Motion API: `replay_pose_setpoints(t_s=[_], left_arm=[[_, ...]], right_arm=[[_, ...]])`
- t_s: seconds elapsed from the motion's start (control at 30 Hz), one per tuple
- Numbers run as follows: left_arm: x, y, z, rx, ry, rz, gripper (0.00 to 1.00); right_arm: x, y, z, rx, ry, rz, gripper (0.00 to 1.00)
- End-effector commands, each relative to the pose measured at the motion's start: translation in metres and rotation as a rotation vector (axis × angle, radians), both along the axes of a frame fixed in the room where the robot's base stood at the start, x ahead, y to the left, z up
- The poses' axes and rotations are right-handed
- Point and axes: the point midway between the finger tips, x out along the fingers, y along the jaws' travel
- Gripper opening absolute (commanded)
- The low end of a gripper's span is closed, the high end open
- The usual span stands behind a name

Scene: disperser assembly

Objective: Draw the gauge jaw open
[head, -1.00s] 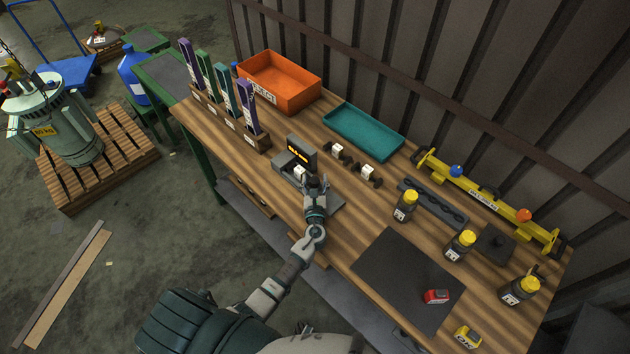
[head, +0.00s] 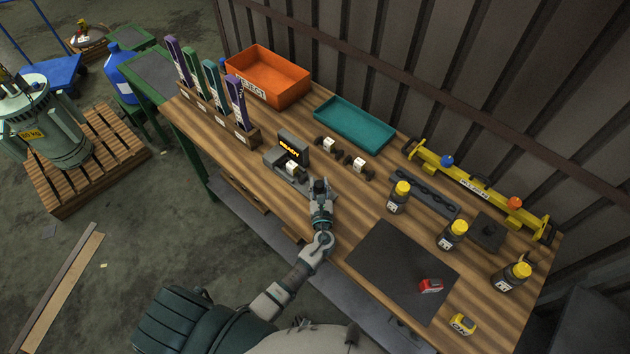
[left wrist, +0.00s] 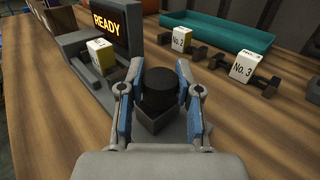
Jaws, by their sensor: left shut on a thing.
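The gauge (head: 287,165) stands on the workbench, a grey base with an upright display. In the left wrist view its display (left wrist: 107,24) reads READY. A white and yellow block (left wrist: 101,56) sits on the gauge bed below the display. My left gripper (head: 319,184) is at the near right end of the gauge. In the left wrist view its blue-padded fingers (left wrist: 158,98) are closed on both sides of a black round knob (left wrist: 158,92) on a grey block, the gauge jaw. The right gripper is not in view.
Pieces marked No. 2 (left wrist: 181,41) and No. 3 (left wrist: 246,67) rest beside the gauge, in front of a teal tray (head: 354,124). An orange reject bin (head: 267,78) and a rack of coloured strips (head: 212,112) stand further left. A dark mat (head: 400,268) lies to the right.

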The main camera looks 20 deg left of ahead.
Motion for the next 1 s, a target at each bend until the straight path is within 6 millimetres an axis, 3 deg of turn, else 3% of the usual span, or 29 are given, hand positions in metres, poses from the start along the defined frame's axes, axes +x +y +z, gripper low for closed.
replay_pose_setpoints(t_s=[0.13, 0.17, 0.23, 0.27, 0.67, 1.0], left_arm=[[0.000, -0.005, -0.002, -0.004, 0.004, -0.012, 0.00], [0.000, -0.006, -0.002, -0.004, 0.004, -0.012, 0.38], [0.000, -0.006, -0.002, -0.003, 0.004, -0.012, 0.56], [0.000, -0.006, -0.002, -0.003, 0.004, -0.011, 0.60], [-0.008, -0.007, -0.002, -0.003, 0.003, -0.008, 0.60], [-0.072, -0.039, -0.003, -0.003, 0.005, -0.009, 0.60]], right_arm=[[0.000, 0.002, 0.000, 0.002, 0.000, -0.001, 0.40], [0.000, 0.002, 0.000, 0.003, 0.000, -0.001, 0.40], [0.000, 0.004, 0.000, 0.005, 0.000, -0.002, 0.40], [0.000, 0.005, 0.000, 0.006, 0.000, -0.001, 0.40], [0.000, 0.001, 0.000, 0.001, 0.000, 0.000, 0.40], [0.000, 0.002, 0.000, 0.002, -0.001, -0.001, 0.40]])
